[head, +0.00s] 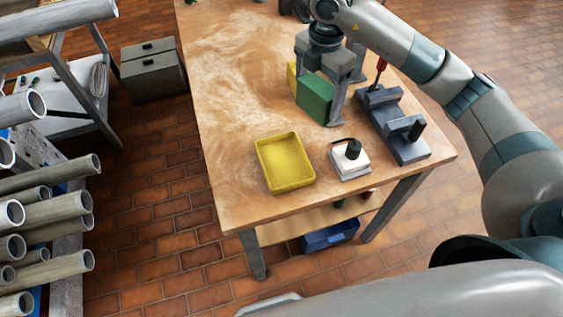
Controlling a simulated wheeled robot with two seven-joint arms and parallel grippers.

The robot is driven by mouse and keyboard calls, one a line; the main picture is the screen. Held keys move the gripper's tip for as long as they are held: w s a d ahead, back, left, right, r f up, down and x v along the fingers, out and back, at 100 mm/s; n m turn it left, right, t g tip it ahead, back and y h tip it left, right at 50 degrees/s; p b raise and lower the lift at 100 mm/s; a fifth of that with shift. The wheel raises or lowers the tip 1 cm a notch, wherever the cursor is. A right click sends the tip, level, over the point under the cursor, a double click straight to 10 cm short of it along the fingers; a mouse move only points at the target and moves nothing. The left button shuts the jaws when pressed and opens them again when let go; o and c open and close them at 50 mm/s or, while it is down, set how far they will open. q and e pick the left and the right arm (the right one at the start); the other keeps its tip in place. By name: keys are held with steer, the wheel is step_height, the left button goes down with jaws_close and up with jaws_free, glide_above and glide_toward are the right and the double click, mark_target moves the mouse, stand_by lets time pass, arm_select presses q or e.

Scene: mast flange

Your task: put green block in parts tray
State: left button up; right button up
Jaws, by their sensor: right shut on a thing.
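The green block (314,98) is upright at the right side of the wooden table, between the fingers of my right gripper (320,85). The right gripper points down and is shut on the green block. I cannot tell whether the block touches the table or is slightly lifted. The yellow parts tray (262,165) lies empty on the table, nearer to me and left of the block. My left gripper is not in view.
A yellow block (292,76) stands close behind the green one. A grey fixture (399,135) with a red-handled screwdriver (381,68) beside it is on the right. The table's left side is clear.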

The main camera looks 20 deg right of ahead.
steer(key=shift+w+f+b, duration=0.3)
steer(key=shift+w+f, duration=0.25)
steer(key=shift+f, duration=0.15)
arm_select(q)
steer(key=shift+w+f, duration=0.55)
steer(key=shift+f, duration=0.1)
arm_select(e)
steer(key=shift+s+r, duration=0.1)
steer(key=shift+s, duration=0.05)
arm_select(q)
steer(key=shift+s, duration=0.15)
arm_select(e)
steer(key=shift+s+a+f+p, duration=0.25)
steer(key=shift+a+p, duration=0.15)
steer(key=shift+a, duration=0.05)
steer(key=p, duration=0.5)
glide_above(284, 164)
step_height(284, 164, down, 6)
steer(key=shift+f, duration=0.2)
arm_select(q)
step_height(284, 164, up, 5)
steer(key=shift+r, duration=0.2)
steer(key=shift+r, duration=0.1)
arm_select(e)
steer(key=shift+f, duration=0.15)
